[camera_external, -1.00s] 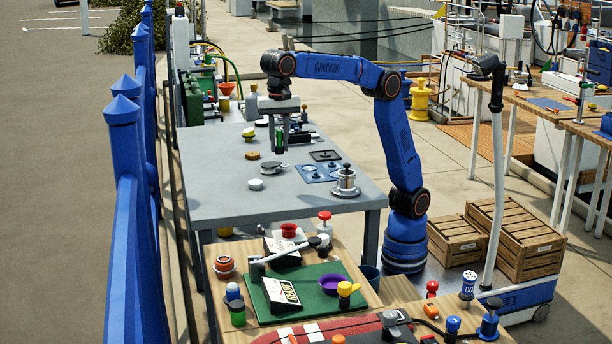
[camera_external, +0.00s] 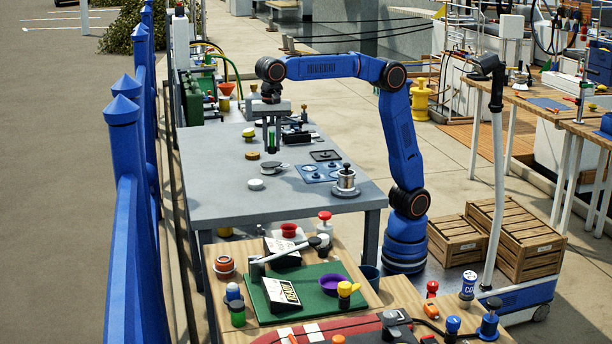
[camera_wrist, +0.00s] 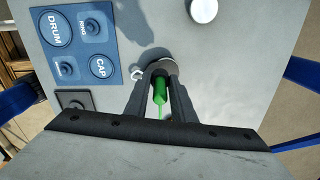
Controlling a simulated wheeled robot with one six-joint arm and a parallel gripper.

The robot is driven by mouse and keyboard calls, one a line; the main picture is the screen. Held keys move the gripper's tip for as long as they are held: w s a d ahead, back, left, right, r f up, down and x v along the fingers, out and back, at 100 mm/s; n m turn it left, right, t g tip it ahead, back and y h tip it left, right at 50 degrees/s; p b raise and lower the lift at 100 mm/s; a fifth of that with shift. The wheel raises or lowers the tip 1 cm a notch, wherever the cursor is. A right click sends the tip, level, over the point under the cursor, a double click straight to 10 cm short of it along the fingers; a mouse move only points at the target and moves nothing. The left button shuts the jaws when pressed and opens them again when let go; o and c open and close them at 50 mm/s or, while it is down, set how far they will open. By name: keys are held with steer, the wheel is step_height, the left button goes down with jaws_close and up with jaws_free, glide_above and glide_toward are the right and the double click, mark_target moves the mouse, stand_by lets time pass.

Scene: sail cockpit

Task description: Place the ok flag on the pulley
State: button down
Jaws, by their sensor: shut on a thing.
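The ok flag (camera_wrist: 160,92) appears as a slim green piece between the fingers of my gripper (camera_wrist: 160,75). In the external view the green flag (camera_external: 271,140) is small and partly hidden by the fingers. My gripper (camera_external: 271,151) is shut on it and points down over the grey table. The pulley (camera_external: 273,168) looks like a grey-dark disc lying on the table just below the fingertips. In the wrist view the pulley (camera_wrist: 157,55) lies behind the fingertips and is partly covered by them. I cannot tell whether the flag touches it.
A blue labelled mat (camera_external: 319,173) and a silver winch (camera_external: 345,183) stand right of the pulley. A black square plate (camera_external: 324,155) lies behind the mat. A white round piece (camera_external: 255,184) and a yellow-brown disc (camera_external: 252,155) lie close by. The table's front left is clear.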

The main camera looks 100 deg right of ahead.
mark_target(272, 147)
steer(key=shift+f, duration=2.05)
steer(key=shift+f, duration=0.15)
steer(key=c, duration=1.5)
jaws_free()
step_height(272, 147, up, 11)
steer(key=shift+r, duration=0.65)
